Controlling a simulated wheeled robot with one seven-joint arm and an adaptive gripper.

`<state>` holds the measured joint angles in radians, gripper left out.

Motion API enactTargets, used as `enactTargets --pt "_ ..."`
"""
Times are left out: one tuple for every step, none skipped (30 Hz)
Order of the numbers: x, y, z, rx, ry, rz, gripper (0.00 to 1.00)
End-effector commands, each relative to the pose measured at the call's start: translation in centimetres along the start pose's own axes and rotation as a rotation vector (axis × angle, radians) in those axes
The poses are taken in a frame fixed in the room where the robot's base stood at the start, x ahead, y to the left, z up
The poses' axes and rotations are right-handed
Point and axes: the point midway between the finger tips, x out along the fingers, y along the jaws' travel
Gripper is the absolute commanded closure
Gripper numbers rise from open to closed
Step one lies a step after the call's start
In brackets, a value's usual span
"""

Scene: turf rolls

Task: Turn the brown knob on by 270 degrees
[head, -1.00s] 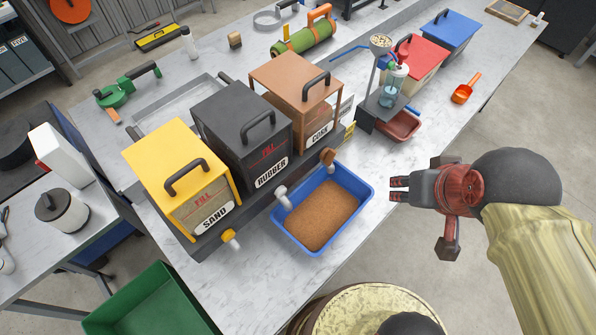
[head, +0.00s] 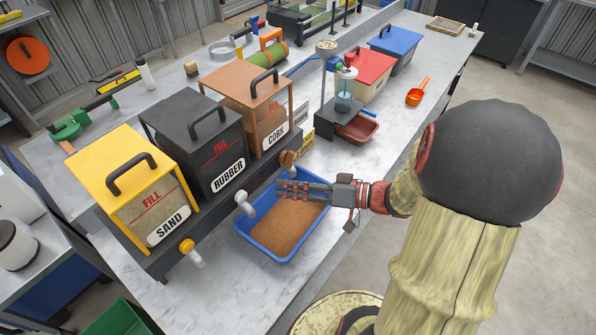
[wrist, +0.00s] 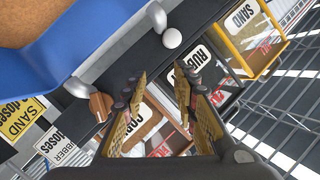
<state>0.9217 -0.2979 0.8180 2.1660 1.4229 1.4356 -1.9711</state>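The brown knob (head: 288,158) sits on the front of the brown CORK bin (head: 259,112). In the wrist view the brown knob (wrist: 101,105) lies just left of the left finger, outside the gap between the fingers. My gripper (head: 283,190) reaches in from the right over the blue tray (head: 246,238), with its fingertips a little below the knob in the picture. In the wrist view my gripper (wrist: 160,95) is open and empty, with the CORK label behind and between its fingers. It appears apart from the knob.
The black RUBBER bin (head: 206,155) has a white knob (head: 241,199); the yellow SAND bin (head: 128,205) has a yellow knob (head: 187,246). The blue tray holds brown granules under the spouts. A stand with a cup (head: 345,89) and a red tray (head: 358,128) are to the right.

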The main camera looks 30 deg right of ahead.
Motion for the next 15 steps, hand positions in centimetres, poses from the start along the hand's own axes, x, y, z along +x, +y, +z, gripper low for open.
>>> enactTargets --pt "-1.1 2.7 -0.1 -0.02 0.099 0.037 0.71" --pt "-1.8 3.8 -0.5 -0.043 0.148 0.059 0.71" --pt "-2.6 5.2 -0.9 -0.07 0.207 0.088 0.71" --pt "-3.2 6.1 -1.1 -0.086 0.243 0.109 0.71" --pt "-3.7 6.8 -1.3 -0.103 0.274 0.13 0.71" --pt "-4.3 7.6 -1.4 -0.122 0.307 0.152 0.71" --pt "-4.7 8.1 -1.6 -0.133 0.328 0.167 0.71" --pt "-5.0 8.5 -1.6 -0.143 0.342 0.179 0.71" --pt "-5.2 8.8 -1.7 -0.152 0.356 0.191 0.71" --pt "-5.3 9.0 -1.8 -0.157 0.362 0.196 0.71" --pt "-5.3 9.1 -1.9 -0.16 0.366 0.199 0.71" --pt "-5.1 9.2 -2.0 -0.163 0.368 0.201 0.71" --pt "-4.9 9.2 -2.1 -0.164 0.369 0.201 0.71" --pt "-4.7 9.2 -2.2 -0.165 0.368 0.2 0.71" --pt "-4.3 9.3 -2.3 -0.165 0.366 0.198 0.71"
